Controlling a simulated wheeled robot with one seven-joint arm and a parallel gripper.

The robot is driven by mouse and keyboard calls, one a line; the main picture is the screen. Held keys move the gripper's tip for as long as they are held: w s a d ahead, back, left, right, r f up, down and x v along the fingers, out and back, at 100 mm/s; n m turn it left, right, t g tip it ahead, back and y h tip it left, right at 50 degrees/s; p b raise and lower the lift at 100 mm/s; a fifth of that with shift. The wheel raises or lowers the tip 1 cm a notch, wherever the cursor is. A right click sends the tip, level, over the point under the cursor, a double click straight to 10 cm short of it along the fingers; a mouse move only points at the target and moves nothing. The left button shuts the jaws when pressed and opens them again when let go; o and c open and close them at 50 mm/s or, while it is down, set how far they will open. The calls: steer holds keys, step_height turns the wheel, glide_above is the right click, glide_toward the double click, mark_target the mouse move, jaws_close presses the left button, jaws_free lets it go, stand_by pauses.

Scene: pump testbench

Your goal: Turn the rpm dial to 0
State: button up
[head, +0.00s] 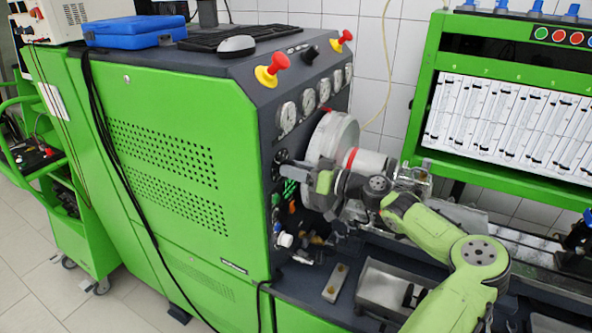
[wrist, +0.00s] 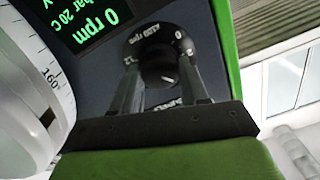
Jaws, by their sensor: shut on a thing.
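The rpm dial (wrist: 158,58) is a black round knob on the dark panel in the wrist view. Its ring carries white lettering, with a 0 (wrist: 179,34) at the upper right. A short pale mark shows low on the knob, away from that 0. My gripper (wrist: 165,73) has one finger on each side of the knob and is shut on it. The green display (wrist: 100,18) beside it reads 0 rpm, seen tilted. In the head view my gripper (head: 292,163) reaches the panel behind the flywheel, and the dial is mostly hidden there.
A graduated flywheel (head: 333,137) stands close to my gripper, and its scaled rim (wrist: 55,85) fills the left of the wrist view. Gauges (head: 288,116) and red-yellow emergency buttons (head: 268,75) sit above. Fittings (head: 285,240) stick out below.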

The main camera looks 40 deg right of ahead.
steer(key=shift+f+b, duration=0.1)
steer(key=shift+b, duration=0.3)
steer(key=n+b, duration=0.1)
steer(key=b, duration=0.1)
steer(key=n+b, duration=0.2)
steer(key=b, duration=0.1)
steer(key=shift+f, duration=0.25)
steer(key=n+b, duration=0.4)
steer(key=b, duration=0.2)
steer(key=shift+a+b, duration=0.1)
steer(key=shift+b, duration=0.2)
steer(key=shift+r+n+b, duration=0.15)
steer(key=shift+n+b, duration=1.75)
steer(key=shift+n, duration=0.25)
steer(key=shift+r+n+b, duration=0.1)
steer(key=shift+n+b, duration=1.75)
steer(key=shift+n, duration=0.3)
steer(key=o, duration=1.1)
steer(key=shift+r, duration=0.1)
